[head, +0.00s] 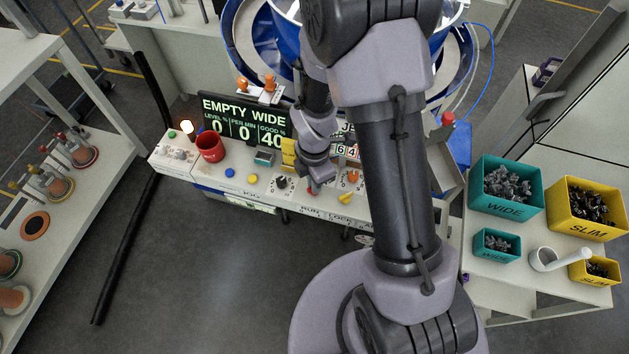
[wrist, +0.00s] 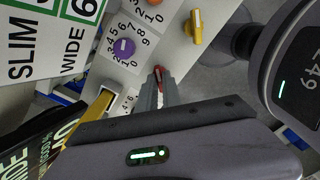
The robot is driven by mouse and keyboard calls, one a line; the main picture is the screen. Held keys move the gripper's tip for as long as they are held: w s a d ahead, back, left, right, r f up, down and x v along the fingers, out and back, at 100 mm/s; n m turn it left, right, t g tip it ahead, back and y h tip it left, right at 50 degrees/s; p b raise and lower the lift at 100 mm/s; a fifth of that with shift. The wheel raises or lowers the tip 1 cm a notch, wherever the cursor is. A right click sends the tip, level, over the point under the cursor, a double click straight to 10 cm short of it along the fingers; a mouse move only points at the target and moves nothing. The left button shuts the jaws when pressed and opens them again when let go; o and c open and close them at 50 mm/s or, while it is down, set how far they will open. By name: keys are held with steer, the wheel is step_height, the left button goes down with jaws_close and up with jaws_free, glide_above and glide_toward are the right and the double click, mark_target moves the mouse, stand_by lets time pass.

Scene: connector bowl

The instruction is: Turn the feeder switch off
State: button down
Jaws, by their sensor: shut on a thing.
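My gripper (head: 314,187) reaches down to the front of the control panel (head: 233,178). In the wrist view its narrow fingers (wrist: 159,84) are shut on a small red switch handle (wrist: 158,73). The red handle also shows beside the fingertips in the head view (head: 311,190). I cannot read a label at it, so I cannot tell whether it is the feeder switch, nor its set position. A yellow handle (wrist: 194,26) and a purple knob (wrist: 124,47) sit nearby. A black rotary switch (head: 281,183) lies to the left in the head view.
A display (head: 243,118) reads EMPTY WIDE. A red cup (head: 210,146) and a lit lamp (head: 187,127) stand on the panel's left. The blue feeder bowl (head: 249,45) is behind. Teal (head: 506,207) and yellow bins (head: 587,226) stand on the right table.

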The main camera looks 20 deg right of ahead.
steer(key=c, duration=1.5)
jaws_free()
step_height(320, 180, up, 17)
steer(key=p, duration=0.5)
steer(key=shift+r+p, duration=0.2)
steer(key=shift+p, duration=0.1)
